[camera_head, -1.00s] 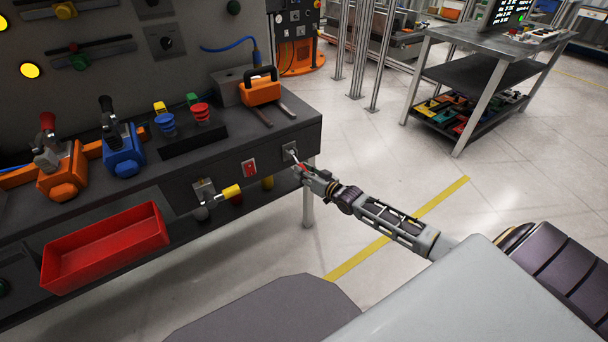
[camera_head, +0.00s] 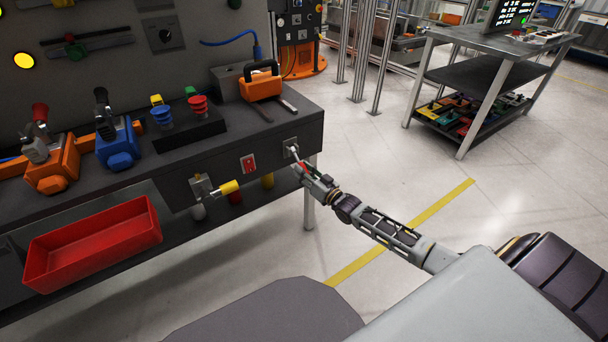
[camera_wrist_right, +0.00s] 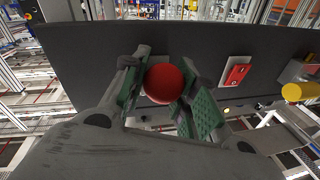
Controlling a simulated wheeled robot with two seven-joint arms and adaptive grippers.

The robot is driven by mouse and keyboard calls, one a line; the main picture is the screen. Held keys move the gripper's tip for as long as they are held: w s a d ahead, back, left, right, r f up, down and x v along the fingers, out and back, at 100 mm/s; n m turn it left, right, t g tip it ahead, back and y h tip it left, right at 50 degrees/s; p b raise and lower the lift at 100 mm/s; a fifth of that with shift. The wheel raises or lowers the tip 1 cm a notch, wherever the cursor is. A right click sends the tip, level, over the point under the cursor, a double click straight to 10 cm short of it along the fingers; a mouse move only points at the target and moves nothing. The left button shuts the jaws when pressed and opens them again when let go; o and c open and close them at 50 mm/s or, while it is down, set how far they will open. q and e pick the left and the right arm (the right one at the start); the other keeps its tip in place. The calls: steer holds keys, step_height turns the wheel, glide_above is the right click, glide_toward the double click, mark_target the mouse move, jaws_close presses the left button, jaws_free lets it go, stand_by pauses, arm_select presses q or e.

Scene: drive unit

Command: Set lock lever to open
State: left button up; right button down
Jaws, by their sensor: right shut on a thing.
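A small lever with a red ball knob (camera_wrist_right: 163,83) stands out from a plate (camera_head: 290,146) on the front face of the bench, near its right end. My right gripper (camera_head: 301,168) is at this lever. In the right wrist view the green-padded fingers of the right gripper (camera_wrist_right: 160,95) are closed around the red knob, one on each side. The lever's shaft is mostly hidden behind the knob in that view. In the head view the knob is small and partly covered by the fingers. My left gripper is not in view.
Left of the lever on the bench front are a red switch plate (camera_head: 249,164) and a yellow-handled valve (camera_head: 228,187). A red bin (camera_head: 92,245) hangs further left. The floor right of the bench is open.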

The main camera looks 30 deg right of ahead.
steer(key=shift+f, duration=0.1)
stand_by(0.5)
steer(key=c, duration=1.1)
jaws_free()
steer(key=shift+w, duration=0.1)
steer(key=shift+v, duration=6)
steer(key=shift+f, duration=0.1)
